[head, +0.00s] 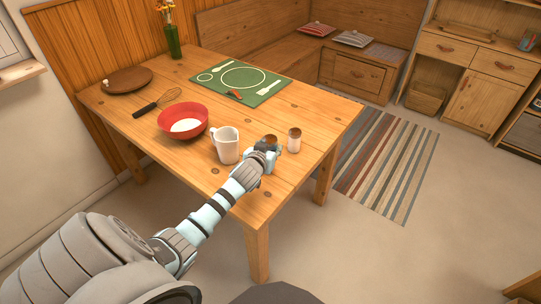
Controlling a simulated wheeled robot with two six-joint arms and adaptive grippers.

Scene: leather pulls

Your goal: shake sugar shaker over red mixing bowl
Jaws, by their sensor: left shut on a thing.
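The red mixing bowl (197,115) stands on the wooden table with white contents inside. My left gripper (265,148) is to the right of the bowl, beyond a white pitcher. It is shut on a small brown-topped thing (270,138), which looks like a shaker; its body is mostly hidden by the gripper. A second shaker (294,141), with a brown top and white contents, stands upright just to the right. I cannot tell for sure which one is the sugar shaker. My right gripper is not in view.
A white pitcher (226,147) stands between the bowl and my left gripper. A whisk (158,102) lies left of the bowl, near a round wooden board (128,81). A green mat (265,93) and a vase (173,42) are further back. The table's front left is clear.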

